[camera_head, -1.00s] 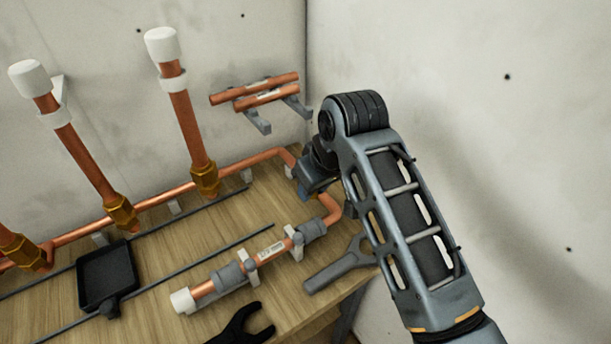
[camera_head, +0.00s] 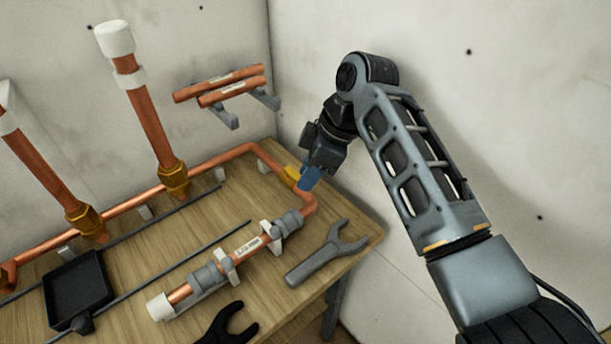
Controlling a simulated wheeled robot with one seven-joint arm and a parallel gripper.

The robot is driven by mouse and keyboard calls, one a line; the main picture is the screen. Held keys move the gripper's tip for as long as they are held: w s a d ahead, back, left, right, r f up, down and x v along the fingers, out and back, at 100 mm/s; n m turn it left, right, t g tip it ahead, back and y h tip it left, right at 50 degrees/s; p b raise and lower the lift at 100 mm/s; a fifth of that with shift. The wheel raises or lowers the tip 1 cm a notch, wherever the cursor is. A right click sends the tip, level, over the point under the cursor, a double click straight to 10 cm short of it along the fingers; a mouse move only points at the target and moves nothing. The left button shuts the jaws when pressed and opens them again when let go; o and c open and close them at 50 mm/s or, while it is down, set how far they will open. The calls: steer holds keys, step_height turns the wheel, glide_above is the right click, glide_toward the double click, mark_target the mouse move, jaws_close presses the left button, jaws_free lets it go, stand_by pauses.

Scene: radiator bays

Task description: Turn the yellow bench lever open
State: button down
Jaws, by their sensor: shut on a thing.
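The yellow bench lever (camera_head: 291,177) shows as a small yellow piece at the copper pipe's corner, near the back right of the wooden bench. My gripper (camera_head: 309,179) comes down on it from the right, its blue fingertip end against the lever. It is shut on the lever. The fingers cover part of the lever and the valve under it, so the lever's exact angle is hard to tell.
A grey wrench (camera_head: 322,258) lies on the bench (camera_head: 190,222) right of the clamped pipe section (camera_head: 228,262). A black tray (camera_head: 77,291) sits at left. Upright capped pipes (camera_head: 147,122) stand behind. Walls close in at the back and right.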

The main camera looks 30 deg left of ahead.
steer(key=shift+w, duration=0.15)
stand_by(0.4)
steer(key=c, duration=0.9)
jaws_free()
